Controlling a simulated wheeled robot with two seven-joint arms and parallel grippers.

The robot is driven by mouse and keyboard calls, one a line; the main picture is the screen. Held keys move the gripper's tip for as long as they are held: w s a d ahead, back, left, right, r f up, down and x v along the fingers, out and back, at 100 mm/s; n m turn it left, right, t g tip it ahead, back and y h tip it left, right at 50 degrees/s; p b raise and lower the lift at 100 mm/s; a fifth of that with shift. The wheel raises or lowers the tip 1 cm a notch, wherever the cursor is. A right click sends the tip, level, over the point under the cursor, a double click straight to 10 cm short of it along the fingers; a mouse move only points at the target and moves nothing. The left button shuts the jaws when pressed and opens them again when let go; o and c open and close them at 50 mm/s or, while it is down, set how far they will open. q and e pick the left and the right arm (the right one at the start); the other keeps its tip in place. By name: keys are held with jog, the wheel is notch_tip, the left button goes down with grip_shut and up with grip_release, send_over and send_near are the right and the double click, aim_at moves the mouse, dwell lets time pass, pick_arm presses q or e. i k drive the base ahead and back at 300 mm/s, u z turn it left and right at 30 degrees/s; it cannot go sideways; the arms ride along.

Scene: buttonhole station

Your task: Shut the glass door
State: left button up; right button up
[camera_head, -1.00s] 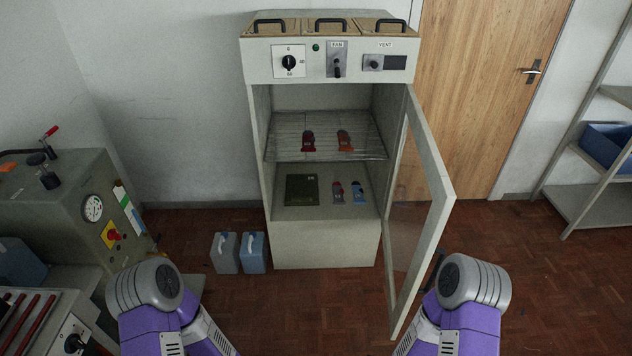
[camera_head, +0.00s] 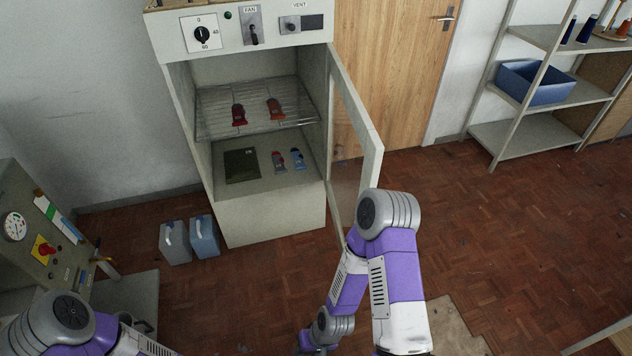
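The glass door (camera_head: 371,143) stands wide open, swung out from the right side of the pale cabinet (camera_head: 272,220). Its frame is light grey around a clear pane. My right arm rises in front of the door's lower part and hides it. I cannot tell whether the arm touches the door. My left arm shows at the bottom left, away from the cabinet. Neither gripper's fingers can be made out. Inside the cabinet, a red item (camera_head: 238,115) and an orange item (camera_head: 275,109) lie on the wire shelf (camera_head: 210,132).
A shelf unit with a blue bin (camera_head: 537,84) stands at the right. Floor (camera_head: 500,230) is clear to the right.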

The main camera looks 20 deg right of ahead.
aim_at(373, 145)
jog(key=u, duration=2.75)
jog(key=k, duration=1.8)
jog(key=z, duration=2.5)
